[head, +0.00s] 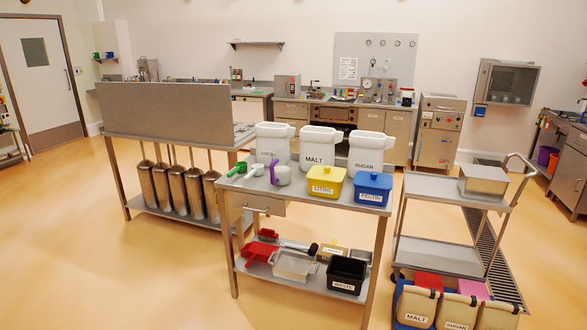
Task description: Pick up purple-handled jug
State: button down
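The jug with a purple handle (284,175) stands on the top of the steel worktable (315,192), left of the yellow CITRIC tub (325,182). Its body is whitish and its purple handle is on its left side. A white scoop-like item (254,171) lies just left of it, and a green item (239,169) lies further left. My gripper is not in the head view.
White bins labelled MALT (319,144) and SUGAR (366,154), plus another (272,143), line the table's back. A blue tub (373,188) stands right of CITRIC. A steel trolley (441,252) stands to the right. Floor (130,290) at front left is clear.

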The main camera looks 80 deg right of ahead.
aim_at(280, 166)
jog(key=z, duration=0.85)
jog(key=k, duration=1.15)
jog(key=z, duration=1.15)
jog(key=i, duration=0.75)
jog(key=u, duration=0.35)
jog(key=k, duration=1.2)
jog(key=z, duration=0.05)
jog(key=i, duration=0.5)
jog(key=z, duration=0.95)
jog(key=i, duration=1.65)
jog(key=u, duration=1)
jog(key=i, duration=0.75)
jog(key=u, duration=0.8)
